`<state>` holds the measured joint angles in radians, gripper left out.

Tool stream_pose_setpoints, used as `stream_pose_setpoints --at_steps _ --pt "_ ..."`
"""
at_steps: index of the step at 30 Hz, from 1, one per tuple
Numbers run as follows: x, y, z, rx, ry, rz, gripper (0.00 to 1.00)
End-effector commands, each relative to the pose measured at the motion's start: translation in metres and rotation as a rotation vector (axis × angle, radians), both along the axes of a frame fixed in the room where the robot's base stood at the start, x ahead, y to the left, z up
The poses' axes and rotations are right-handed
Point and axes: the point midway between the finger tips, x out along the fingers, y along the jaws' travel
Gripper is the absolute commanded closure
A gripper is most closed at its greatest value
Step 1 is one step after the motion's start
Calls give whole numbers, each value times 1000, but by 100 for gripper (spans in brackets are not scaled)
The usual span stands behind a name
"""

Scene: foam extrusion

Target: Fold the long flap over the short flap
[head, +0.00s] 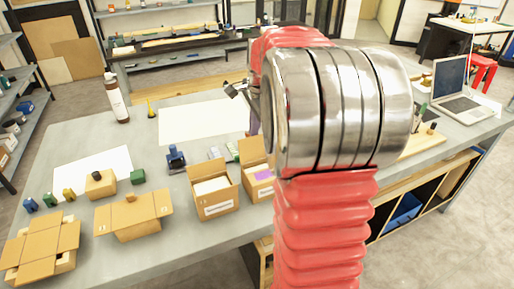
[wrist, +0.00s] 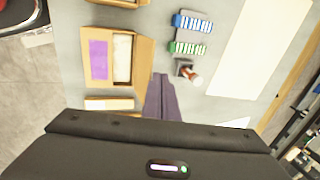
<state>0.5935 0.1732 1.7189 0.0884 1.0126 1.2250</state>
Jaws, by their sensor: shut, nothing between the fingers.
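Several cardboard boxes stand on the grey table in the head view. The leftmost box (head: 40,245) has flaps spread outward. The box beside it (head: 132,215) has wide flaps with small printed marks, lying across its top. I cannot tell which flaps are the long and short ones. Two labelled boxes (head: 213,192) (head: 258,172) stand open with their back flaps raised; the right one shows a purple patch and is partly hidden by my arm. In the wrist view my gripper (wrist: 160,80) is shut and empty, beside an open box with a purple patch (wrist: 99,60).
Small coloured blocks and a small box (head: 100,184) lie behind the boxes. A dark blue object (head: 176,158), a brown bottle (head: 116,100) and white sheets (head: 203,121) are farther back. A laptop (head: 455,92) sits at right. My arm hides the table's middle.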

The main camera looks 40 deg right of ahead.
Motion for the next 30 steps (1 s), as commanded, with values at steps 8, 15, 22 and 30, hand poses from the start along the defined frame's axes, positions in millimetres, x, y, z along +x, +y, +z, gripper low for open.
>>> stream_pose_setpoints --at_steps 8,15,22,30 --pt "-1 0 0 0 0 0 100" --pt "-11 3 1 0 0 0 100" --pt "-21 6 3 0 0 0 100" --pt "-26 8 3 0 0 0 100"
